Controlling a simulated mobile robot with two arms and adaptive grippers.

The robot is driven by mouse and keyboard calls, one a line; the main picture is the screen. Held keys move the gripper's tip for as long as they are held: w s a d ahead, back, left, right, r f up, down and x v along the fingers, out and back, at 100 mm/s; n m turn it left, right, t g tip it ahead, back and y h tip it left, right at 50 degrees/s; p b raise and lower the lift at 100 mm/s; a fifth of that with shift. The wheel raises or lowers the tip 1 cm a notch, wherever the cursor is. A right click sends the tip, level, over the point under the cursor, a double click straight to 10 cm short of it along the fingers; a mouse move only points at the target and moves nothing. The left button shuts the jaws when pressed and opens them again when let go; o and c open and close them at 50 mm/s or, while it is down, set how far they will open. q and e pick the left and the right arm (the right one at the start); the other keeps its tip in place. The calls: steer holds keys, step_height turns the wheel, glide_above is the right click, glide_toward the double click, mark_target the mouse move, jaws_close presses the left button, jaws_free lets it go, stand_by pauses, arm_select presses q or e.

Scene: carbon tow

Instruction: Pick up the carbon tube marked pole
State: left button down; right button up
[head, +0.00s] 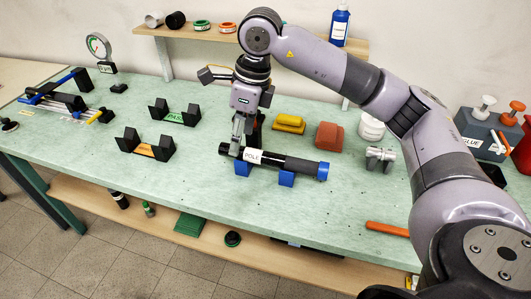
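A black carbon tube (300,165) with a white label reading roughly "POLE" and a blue right end lies across two blue support blocks (287,179) on the green bench. My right gripper (241,146) points down at the tube's left part, just left of the label. Its fingers reach the tube's height and partly overlap it in the picture. I cannot tell whether they touch or grip it. My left gripper is not in view.
Black cradles (146,147) stand to the left, one with a green "PASS" plate (181,117). Yellow (289,123) and brown (329,136) blocks lie behind the tube. A metal clamp (380,158) stands to the right. An orange bar (387,229) lies near the front edge.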

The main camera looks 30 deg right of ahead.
mark_target(273, 155)
steer(key=d+r+m+h, duration=0.1)
steer(key=d+r+h, duration=0.2)
steer(key=d, duration=0.6)
steer(key=shift+m, duration=0.3)
steer(key=f, duration=0.3)
steer(key=w+d+f+p, duration=0.1)
steer(key=f, duration=0.3)
steer(key=f+p, duration=0.1)
steer(key=f, duration=0.3)
steer(key=shift+w+d+f, duration=0.15)
steer(key=shift+w+f, duration=0.05)
step_height(273, 155, down, 5)
steer(key=shift+r+p, duration=0.1)
steer(key=shift+p, duration=0.85)
steer(key=shift+w+f, duration=0.1)
steer(key=shift+f, duration=0.2)
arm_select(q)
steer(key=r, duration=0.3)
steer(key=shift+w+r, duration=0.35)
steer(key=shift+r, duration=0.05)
arm_select(e)
steer(key=shift+c, duration=0.4)
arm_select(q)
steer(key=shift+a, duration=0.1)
arm_select(e)
jaws_close()
steer(key=shift+r, duration=0.1)
